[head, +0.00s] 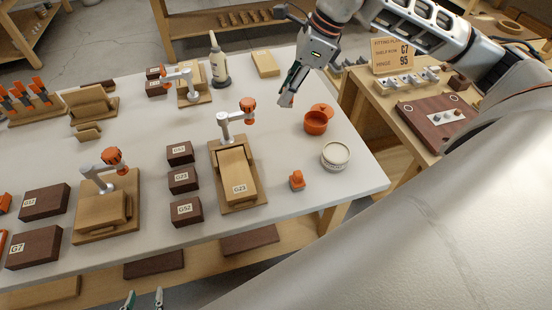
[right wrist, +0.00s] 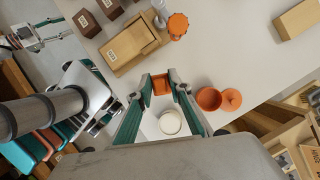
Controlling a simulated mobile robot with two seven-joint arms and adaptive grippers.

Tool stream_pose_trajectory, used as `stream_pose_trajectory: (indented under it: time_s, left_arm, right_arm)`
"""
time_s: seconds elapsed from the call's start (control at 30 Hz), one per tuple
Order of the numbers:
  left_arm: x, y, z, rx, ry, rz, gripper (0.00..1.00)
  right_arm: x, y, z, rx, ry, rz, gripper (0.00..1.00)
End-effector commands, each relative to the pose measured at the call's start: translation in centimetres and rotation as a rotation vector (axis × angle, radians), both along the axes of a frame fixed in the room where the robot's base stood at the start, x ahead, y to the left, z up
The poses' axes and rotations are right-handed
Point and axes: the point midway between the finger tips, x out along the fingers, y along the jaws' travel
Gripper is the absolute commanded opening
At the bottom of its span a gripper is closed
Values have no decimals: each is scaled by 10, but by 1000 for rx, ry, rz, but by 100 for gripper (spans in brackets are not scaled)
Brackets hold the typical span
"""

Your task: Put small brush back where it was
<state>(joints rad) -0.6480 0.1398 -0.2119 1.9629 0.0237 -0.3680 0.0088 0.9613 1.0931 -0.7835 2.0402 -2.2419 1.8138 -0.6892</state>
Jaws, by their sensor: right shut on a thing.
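My right gripper (head: 289,92) hangs over the far right part of the grey bench, left of and behind the orange pot. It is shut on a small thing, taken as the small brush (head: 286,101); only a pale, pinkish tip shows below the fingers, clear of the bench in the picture. The right gripper (right wrist: 160,80) also shows in the right wrist view, where an orange shape between the fingertips cannot be told clearly as held or behind. My left gripper (head: 144,299) is at the bottom edge of the head view, fingertips apart and empty, in front of the bench.
An orange pot (head: 316,123), a round white tub (head: 335,157) and a small orange piece (head: 297,181) stand on the bench's right end. A wooden fixture (head: 238,190) with an orange-knobbed clamp and dark labelled blocks (head: 184,180) lie left. A white bottle (head: 219,70) stands behind.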

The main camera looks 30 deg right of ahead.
Motion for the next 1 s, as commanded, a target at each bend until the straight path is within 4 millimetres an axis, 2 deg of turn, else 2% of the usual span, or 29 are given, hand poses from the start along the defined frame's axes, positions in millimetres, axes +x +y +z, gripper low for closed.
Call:
stream_pose_trajectory:
  time_s: [0.13, 0.23, 0.7, 0.83, 1.0]
  left_arm:
    - [-1, -1, 0, -2, 2, 0, 40]
    - [-1, -1, -1, -2, 2, 0, 40]
    - [-1, 0, 1, -1, 1, 0, 40]
    - [0, 0, 2, -2, 2, 0, 40]
    - [0, -1, 3, -2, 1, 0, 40]
  right_arm:
    - [-2, -3, -1, -3, 0, 4, 7]
    - [-3, -3, -13, -3, 5, 4, 7]
    - [-3, -2, -124, 0, 5, 4, 7]
    - [-3, -3, -145, -1, 3, 4, 7]
    - [-1, -3, -156, -2, -1, 4, 7]
